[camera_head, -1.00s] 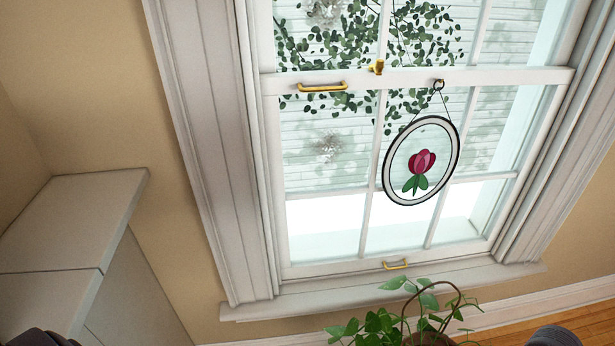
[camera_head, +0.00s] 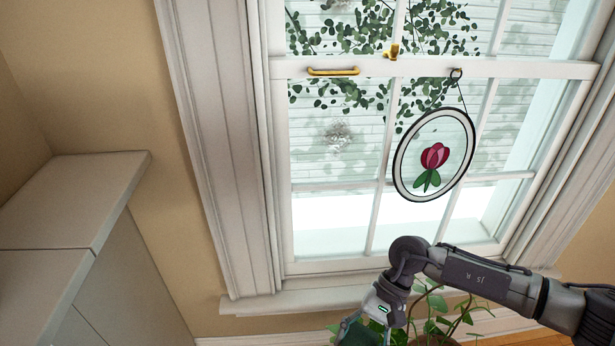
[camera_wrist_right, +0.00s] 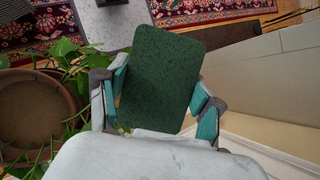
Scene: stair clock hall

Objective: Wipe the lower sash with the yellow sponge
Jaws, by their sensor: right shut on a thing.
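The lower sash (camera_head: 335,266) is the white-framed, divided lower part of the window in the head view. A pale grey splotch (camera_head: 338,136) shows in its upper left pane. My right gripper (camera_head: 362,328) is at the bottom edge of the head view, below the sash and apart from it. In the right wrist view, my right gripper (camera_wrist_right: 158,95) is shut on a rectangular pad (camera_wrist_right: 160,75) with a dark green face. A sliver of orange-yellow shows at its left edge; the rest of its other side is hidden. My left gripper is not in view.
A round tulip suncatcher (camera_head: 434,155) hangs before the right half of the sash. A leafy potted plant (camera_head: 440,310) stands below the sill, close to my right gripper; its pot (camera_wrist_right: 35,110) shows in the wrist view. A grey cabinet (camera_head: 70,200) stands at left.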

